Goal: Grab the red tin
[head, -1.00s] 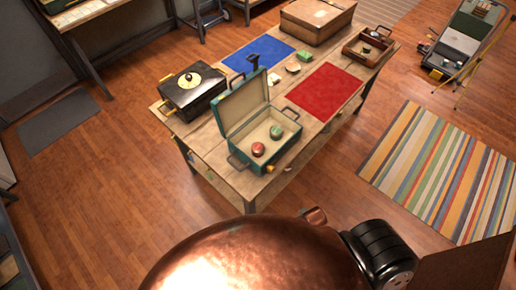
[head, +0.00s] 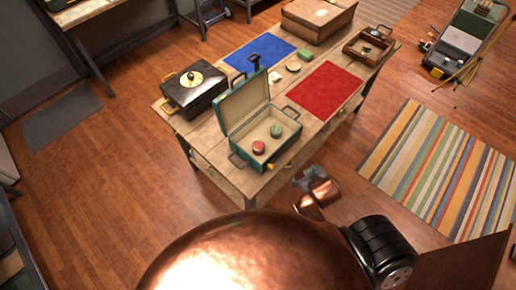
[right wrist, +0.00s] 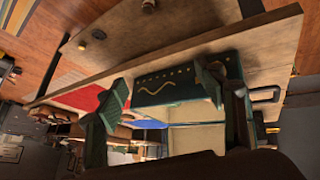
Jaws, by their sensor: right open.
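The red tin (head: 258,148) is a small round tin inside the open teal case (head: 291,140), near its front left corner. A green tin (head: 276,131) stands close behind it in the same case. My right gripper (head: 309,176) is in front of the table's near edge, to the right of the red tin and apart from it. In the right wrist view its two fingers (right wrist: 162,95) are spread with nothing between them, and the teal case (right wrist: 165,87) shows beyond. The tins cannot be made out there. My left gripper is not in view.
The wooden table (head: 317,120) also holds a black case (head: 195,92) at left, a blue mat (head: 258,54), a red mat (head: 325,89) and a brown box (head: 318,20). The teal case's raised lid (head: 243,103) stands left of the tins.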

